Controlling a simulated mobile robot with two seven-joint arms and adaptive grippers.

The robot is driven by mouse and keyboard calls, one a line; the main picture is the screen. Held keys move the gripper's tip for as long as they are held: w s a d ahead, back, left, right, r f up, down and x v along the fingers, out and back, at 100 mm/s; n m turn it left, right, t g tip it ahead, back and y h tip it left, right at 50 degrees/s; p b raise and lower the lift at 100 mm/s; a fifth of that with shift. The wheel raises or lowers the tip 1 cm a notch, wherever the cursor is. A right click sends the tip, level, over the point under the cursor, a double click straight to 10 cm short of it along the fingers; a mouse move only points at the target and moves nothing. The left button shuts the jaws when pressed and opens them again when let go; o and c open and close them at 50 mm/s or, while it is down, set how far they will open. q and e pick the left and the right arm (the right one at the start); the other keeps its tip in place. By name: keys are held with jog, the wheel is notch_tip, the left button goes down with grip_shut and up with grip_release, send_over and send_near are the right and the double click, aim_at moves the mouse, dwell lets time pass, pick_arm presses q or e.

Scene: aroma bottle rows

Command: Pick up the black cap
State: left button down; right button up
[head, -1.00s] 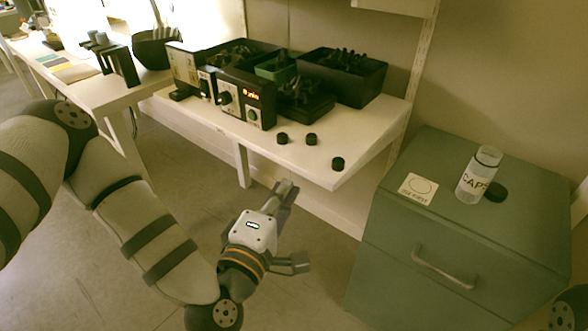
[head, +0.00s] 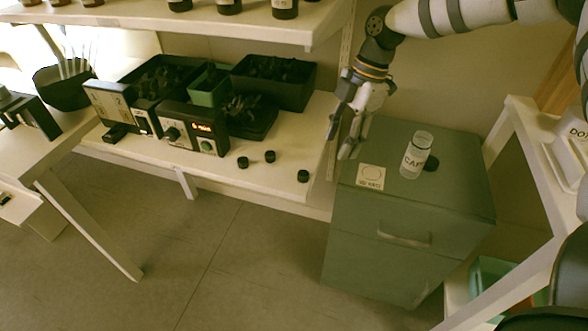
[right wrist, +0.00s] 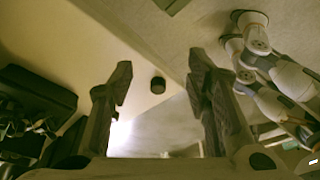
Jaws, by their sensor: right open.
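Three small black caps lie on the pale workbench in the head view: a left one (head: 243,162), a middle one (head: 270,156) and one near the right corner (head: 303,176). My right gripper (head: 343,150) is open and empty above the gap between bench and cabinet, fingers pointing down. In the right wrist view, one black cap (right wrist: 158,85) shows between the open fingers (right wrist: 160,80), apart from them, near the bench edge. My left gripper is out of view.
The green cabinet (head: 400,212) stands right of the workbench (head: 215,172), with a white card (head: 371,176) on top. Black bins (head: 275,82) and a control unit (head: 188,128) stand behind the caps. An upper shelf (head: 170,22) with bottles overhangs the bench.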

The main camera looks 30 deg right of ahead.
send_over(304, 173)
jog(key=d, duration=0.2)
jog(key=shift+s+d+f, duration=0.1)
jog(key=shift+f, duration=0.05)
jog(key=x, duration=0.5)
jog(key=shift+a, duration=0.2)
jog(key=c, duration=0.8)
